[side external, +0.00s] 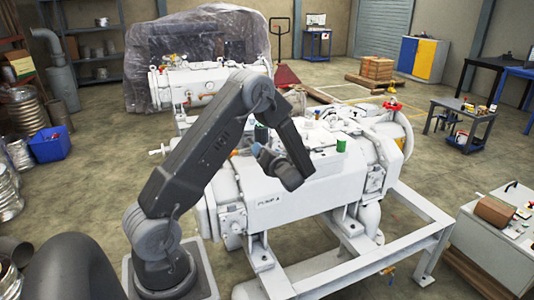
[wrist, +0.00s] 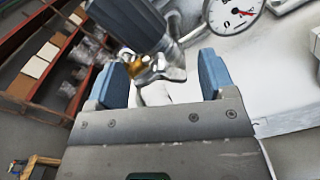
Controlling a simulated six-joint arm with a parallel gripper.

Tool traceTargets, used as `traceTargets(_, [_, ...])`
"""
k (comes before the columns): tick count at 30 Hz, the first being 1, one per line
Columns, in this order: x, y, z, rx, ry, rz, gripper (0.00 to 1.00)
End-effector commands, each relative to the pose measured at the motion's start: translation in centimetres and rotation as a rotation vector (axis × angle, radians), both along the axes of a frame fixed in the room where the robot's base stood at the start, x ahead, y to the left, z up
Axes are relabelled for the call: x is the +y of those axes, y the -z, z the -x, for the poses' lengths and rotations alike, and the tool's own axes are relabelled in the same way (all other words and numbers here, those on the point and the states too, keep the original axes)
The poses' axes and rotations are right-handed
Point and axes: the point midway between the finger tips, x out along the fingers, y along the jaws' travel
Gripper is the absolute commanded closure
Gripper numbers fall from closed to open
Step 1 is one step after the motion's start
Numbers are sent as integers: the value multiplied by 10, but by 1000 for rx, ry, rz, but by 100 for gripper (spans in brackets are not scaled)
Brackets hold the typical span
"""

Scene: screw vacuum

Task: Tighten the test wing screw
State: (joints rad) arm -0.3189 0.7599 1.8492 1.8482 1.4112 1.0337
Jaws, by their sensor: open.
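My gripper (wrist: 160,80) is open, with one blue fingertip on each side. A small silvery winged piece (wrist: 165,73) with a brass-coloured part, which looks like the test wing screw, shows between and just beyond the fingertips. There is visible space on both sides of it in the wrist view. It sits at the end of a dark ribbed cylinder (wrist: 130,22). The wing screw cannot be made out there.
A round gauge (wrist: 235,12) stands close beyond the right fingertip. A green cap (side external: 341,145) and a red valve handle (side external: 393,106) are on the pump's right part. A white frame (side external: 425,225) carries the pump. Open floor lies in front of the blue bin (side external: 50,145).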

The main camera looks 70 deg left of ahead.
Motion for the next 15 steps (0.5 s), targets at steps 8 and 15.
traceTargets(8, [-13,0,-1,0,2,0,23])
traceTargets(15, [-64,0,-1,1,7,0,23])
